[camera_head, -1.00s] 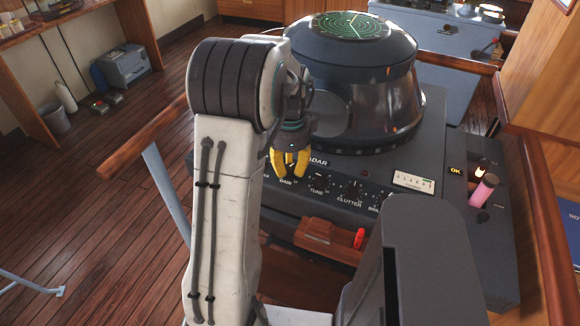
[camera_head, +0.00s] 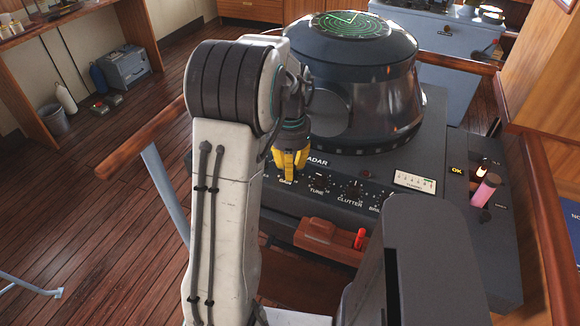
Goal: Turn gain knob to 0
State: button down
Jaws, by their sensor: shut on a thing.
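My gripper (camera_head: 290,174) has yellow fingers and points down at the radar panel, just above the GAIN label. It is shut on the gain knob, which the fingers hide. The knob's pointer and its scale cannot be seen. The radar console (camera_head: 425,130) is dark grey, with a round housing and a green screen (camera_head: 350,23) on top. Right of my gripper on the same panel are the tune knob (camera_head: 319,181) and the clutter knob (camera_head: 354,190).
A small tuning meter (camera_head: 415,183) sits right of the knobs. Below the panel is a brown box (camera_head: 325,240) with a red handle (camera_head: 360,238). A pink-topped lever (camera_head: 485,190) stands at the right. A wooden rail (camera_head: 150,140) runs left of the console.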

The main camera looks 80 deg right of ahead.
jog(key=n, duration=0.4)
jog(key=shift+f+n, duration=0.15)
jog(key=shift+n, duration=0.15)
jog(key=n, duration=0.5)
jog(key=shift+a, duration=0.1)
jog(key=n, duration=0.5)
jog(key=shift+n+b, duration=0.3)
jog(key=shift+n, duration=0.1)
jog(key=n, duration=0.4)
jog(key=shift+n, duration=0.4)
jog(key=c, duration=0.9)
grip_release()
jog(key=shift+c, duration=0.2)
